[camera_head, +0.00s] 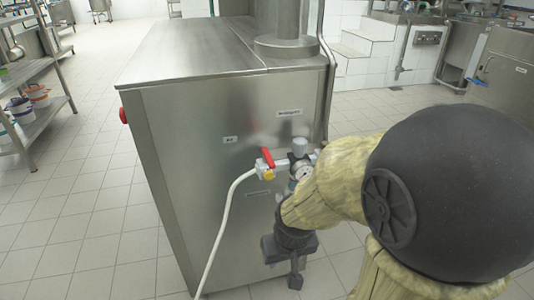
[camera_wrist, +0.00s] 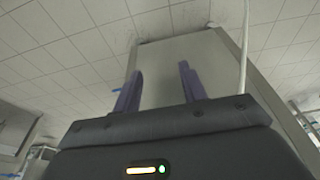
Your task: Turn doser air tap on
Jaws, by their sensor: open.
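The air tap with a red handle (camera_head: 267,157) sits on the side of the steel cabinet (camera_head: 185,150) in the head view. The handle stands up at a tilt above a yellow fitting (camera_head: 268,173). A regulator with a round gauge (camera_head: 300,166) joins it on the right, partly hidden by my arm. My gripper (camera_wrist: 160,68) is open, with two purple fingers apart and nothing between them. In the head view it is below the tap, apart from it, and partly hidden by my arm. I do not see the tap in the wrist view.
A white hose (camera_head: 224,225) runs down from the fitting to the floor; it also shows right of the fingers in the wrist view (camera_wrist: 244,50). A shelf rack (camera_head: 40,125) stands at the left. Tiled floor between is clear.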

